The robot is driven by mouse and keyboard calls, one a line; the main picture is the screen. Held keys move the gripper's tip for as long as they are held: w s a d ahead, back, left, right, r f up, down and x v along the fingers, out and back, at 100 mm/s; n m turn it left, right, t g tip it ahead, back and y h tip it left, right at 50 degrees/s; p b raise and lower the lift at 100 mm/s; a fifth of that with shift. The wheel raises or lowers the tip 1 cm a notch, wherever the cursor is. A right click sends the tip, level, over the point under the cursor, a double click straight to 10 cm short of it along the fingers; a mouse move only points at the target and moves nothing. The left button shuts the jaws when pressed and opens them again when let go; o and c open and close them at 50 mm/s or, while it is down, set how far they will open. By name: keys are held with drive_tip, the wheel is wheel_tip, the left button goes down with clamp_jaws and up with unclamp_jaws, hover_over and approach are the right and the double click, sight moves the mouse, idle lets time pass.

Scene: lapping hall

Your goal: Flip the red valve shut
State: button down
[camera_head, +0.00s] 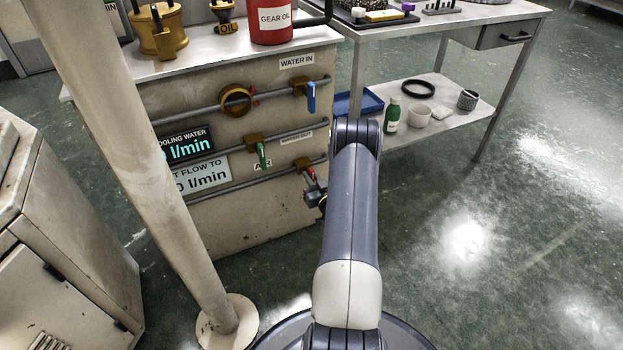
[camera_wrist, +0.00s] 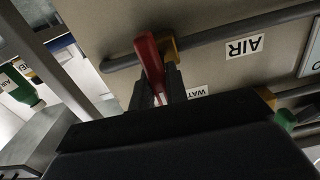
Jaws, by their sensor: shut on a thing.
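The red valve handle (camera_head: 310,173) is on a brass body (camera_head: 302,163) on the lowest pipe of the cabinet front. In the wrist view the red handle (camera_wrist: 149,58) stands out at a slant from the pipe. My gripper (camera_head: 315,186) is at the handle, with my arm in front of it. In the wrist view my gripper's dark fingers (camera_wrist: 160,92) are shut on the handle, one on each side. The handle's far end is hidden between the fingers.
A green-handled valve (camera_head: 262,154) sits on the middle pipe, and a blue-handled valve (camera_head: 310,97) on the top pipe. A pale post (camera_head: 135,150) stands at left. A table with a lower shelf (camera_head: 447,137) stands at right. The floor at right is clear.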

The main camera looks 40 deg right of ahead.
drive_tip(key=c, duration=1.4)
unclamp_jaws()
drive_tip(key=shift+c, duration=0.2)
drive_tip(key=shift+s, duration=0.1)
drive_tip(key=p+v, duration=0.2)
drive_tip(key=v, duration=0.8)
drive_tip(key=shift+s+p, duration=0.3)
drive_tip(key=shift+p, duration=0.05)
drive_tip(key=b+x, duration=0.3)
drive_tip(key=x, duration=0.7)
drive_tip(key=shift+w+a, duration=0.1)
drive_tip(key=shift+w, duration=0.15)
drive_tip(key=shift+w+r, duration=0.1)
drive_tip(key=shift+w, duration=0.15)
drive_tip(key=shift+n+p, duration=0.3)
drive_tip(key=shift+p, duration=0.3)
